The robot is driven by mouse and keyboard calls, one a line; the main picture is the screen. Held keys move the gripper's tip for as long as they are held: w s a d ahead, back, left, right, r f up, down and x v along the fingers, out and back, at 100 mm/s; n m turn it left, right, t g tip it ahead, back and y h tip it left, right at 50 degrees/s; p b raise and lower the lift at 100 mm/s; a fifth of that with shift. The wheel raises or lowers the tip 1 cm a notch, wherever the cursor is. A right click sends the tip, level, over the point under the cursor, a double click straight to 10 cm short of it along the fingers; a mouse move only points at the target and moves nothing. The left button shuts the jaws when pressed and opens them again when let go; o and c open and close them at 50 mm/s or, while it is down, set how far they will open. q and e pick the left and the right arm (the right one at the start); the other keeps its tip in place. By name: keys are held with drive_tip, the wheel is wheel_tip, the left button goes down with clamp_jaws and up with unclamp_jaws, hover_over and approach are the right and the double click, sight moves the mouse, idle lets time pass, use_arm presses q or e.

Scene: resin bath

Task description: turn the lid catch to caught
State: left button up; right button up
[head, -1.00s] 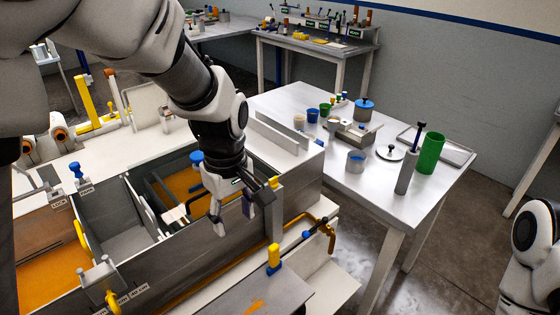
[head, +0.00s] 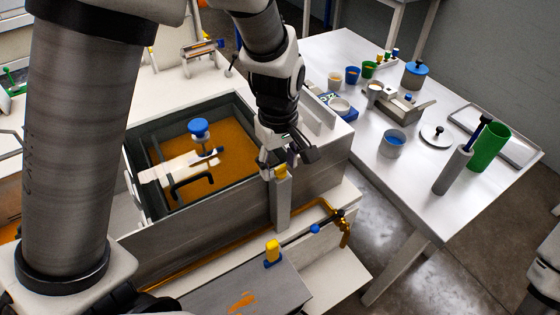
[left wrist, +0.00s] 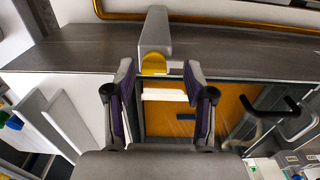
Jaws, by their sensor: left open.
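The lid catch (head: 283,200) is a grey upright block with a yellow end, on the front wall of the resin bath (head: 240,212). It also shows at the top centre of the left wrist view (left wrist: 154,30), its yellow part facing the bath. My left gripper (head: 288,155) is open at the catch's upper end. In the left wrist view its two fingers (left wrist: 158,78) stand apart on either side of the catch's line, with nothing between them. Whether they touch the catch I cannot tell. My right gripper is out of view.
Orange resin (head: 235,150) fills the open bath. A black handle (head: 191,183) and a blue knob (head: 199,127) stand over it. An orange pipe (head: 330,210) runs along the front. The table (head: 350,60) at right holds cups, a grey cylinder and a green one (head: 490,148).

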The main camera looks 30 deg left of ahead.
use_arm(q)
drive_tip(key=shift+w+f, duration=0.65)
drive_tip(key=shift+f, duration=0.2)
drive_tip(key=shift+s+r, duration=0.15)
drive_tip(key=shift+s, duration=0.1)
drive_tip(key=shift+c, duration=0.3)
drive_tip(key=shift+s+r, duration=0.1)
drive_tip(key=shift+s, duration=0.1)
drive_tip(key=c, duration=0.6)
drive_tip(key=shift+d, duration=0.1)
clamp_jaws()
drive_tip(key=shift+w, duration=0.1)
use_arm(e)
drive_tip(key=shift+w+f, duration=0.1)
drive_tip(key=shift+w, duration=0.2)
